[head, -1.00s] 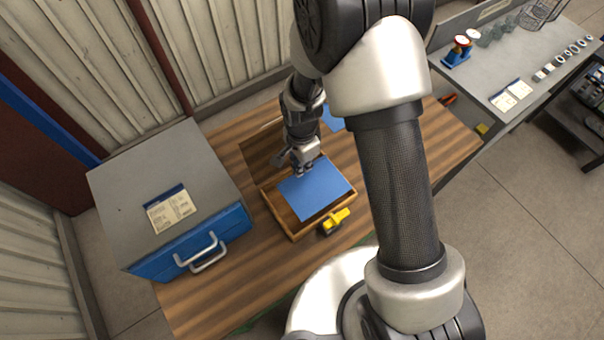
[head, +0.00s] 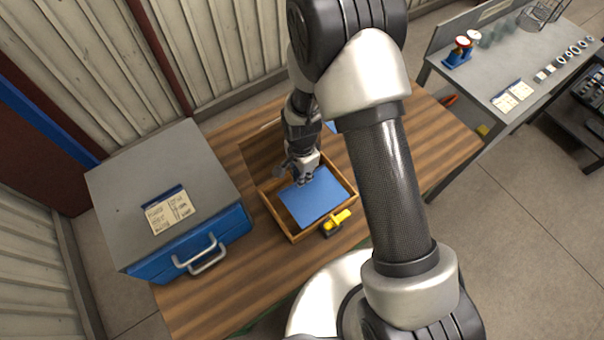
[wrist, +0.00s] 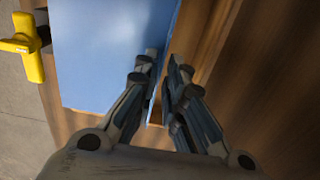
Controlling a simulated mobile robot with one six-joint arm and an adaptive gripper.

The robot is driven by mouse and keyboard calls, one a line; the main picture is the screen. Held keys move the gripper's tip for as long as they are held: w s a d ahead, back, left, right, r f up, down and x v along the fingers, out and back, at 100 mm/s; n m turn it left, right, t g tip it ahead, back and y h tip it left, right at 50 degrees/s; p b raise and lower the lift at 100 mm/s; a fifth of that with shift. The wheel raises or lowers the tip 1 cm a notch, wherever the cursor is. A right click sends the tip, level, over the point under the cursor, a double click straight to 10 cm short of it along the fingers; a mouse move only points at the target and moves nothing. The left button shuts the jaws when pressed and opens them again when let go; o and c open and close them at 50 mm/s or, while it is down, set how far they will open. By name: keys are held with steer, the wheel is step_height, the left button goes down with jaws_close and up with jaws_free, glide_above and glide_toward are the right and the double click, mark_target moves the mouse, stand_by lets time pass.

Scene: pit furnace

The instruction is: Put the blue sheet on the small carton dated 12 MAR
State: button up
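The blue sheet (head: 316,199) lies flat in a shallow wooden tray (head: 289,233) on the table; it fills much of the wrist view (wrist: 105,55). My gripper (head: 303,181) is over the tray, at the sheet's far left edge. In the wrist view my fingertips (wrist: 163,62) stand slightly apart, one on each side of that edge, with a narrow gap between them. I see no readable 12 MAR date and cannot tell which thing is the small carton.
A yellow-handled tool (head: 337,221) sits against the tray's front side. A blue case with a grey lid (head: 130,170) and a written card (head: 168,211) stands at the left. Another blue piece (head: 331,126) is partly hidden behind my arm. A grey bench (head: 480,75) stands at right.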

steer(key=shift+o, duration=1.2)
steer(key=shift+r, duration=0.15)
steer(key=d+r+n+t+p, duration=0.1)
steer(key=d+r+n+p, duration=0.15)
steer(key=r, duration=1.95)
steer(key=s+d+r+n+t, duration=0.2)
steer(key=s+d+r+n, duration=0.2)
steer(key=s+r, duration=0.4)
steer(key=s+d+r+n+t, duration=0.1)
steer(key=s+d+r+n, duration=0.3)
steer(key=s+d+r, duration=0.3)
steer(key=s+r, duration=0.1)
steer(key=s, duration=0.2)
steer(key=shift+n+t+b, duration=0.35)
steer(key=shift+t, duration=0.05)
